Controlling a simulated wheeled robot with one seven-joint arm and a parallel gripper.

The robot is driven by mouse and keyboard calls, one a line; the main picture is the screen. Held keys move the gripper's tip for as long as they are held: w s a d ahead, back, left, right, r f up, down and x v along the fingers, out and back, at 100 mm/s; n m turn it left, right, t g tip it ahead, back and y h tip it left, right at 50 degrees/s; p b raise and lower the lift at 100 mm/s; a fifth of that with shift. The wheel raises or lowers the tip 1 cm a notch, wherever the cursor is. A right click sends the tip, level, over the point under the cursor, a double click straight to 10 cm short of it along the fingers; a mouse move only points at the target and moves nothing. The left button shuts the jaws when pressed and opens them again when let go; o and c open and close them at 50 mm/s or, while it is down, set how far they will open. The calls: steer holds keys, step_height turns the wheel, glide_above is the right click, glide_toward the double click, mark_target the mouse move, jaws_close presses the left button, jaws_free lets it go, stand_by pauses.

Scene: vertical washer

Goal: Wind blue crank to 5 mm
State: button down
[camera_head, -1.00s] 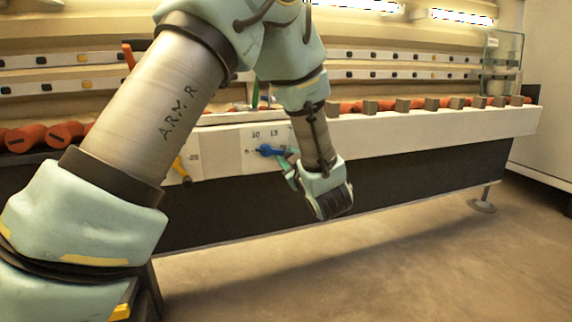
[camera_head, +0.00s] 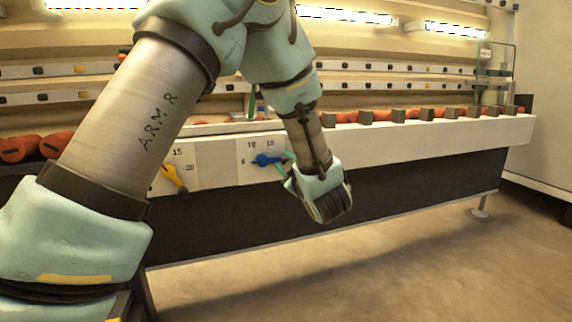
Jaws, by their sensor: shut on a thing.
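The blue crank (camera_head: 265,160) sits on a pale dial plate (camera_head: 237,172) on the front of the long bench. Marks on the plate read about 10 and 15 above the crank, with a mark that looks like 5 to its left. The crank's left end points toward that left mark; its exact reading is too small to tell. My gripper (camera_head: 286,162) reaches in from the right and is shut on the crank's right end. Its fingertips are small and partly hidden by the wrist.
A yellow crank (camera_head: 174,178) with its own dial stands just left, close to my forearm. Red rollers (camera_head: 40,147) and grey blocks (camera_head: 398,115) line the bench top. The floor (camera_head: 330,275) in front is clear.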

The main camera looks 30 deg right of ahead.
steer(key=c, duration=0.7)
jaws_free()
steer(key=shift+w+r, duration=0.1)
steer(key=shift+r, duration=0.35)
steer(key=shift+o, duration=0.4)
steer(key=shift+a, duration=0.1)
steer(key=shift+f, duration=0.2)
steer(key=s+a+p, duration=0.1)
steer(key=s+p, duration=0.2)
steer(key=s, duration=0.7)
steer(key=shift+s+a, duration=0.15)
steer(key=shift+s, duration=0.25)
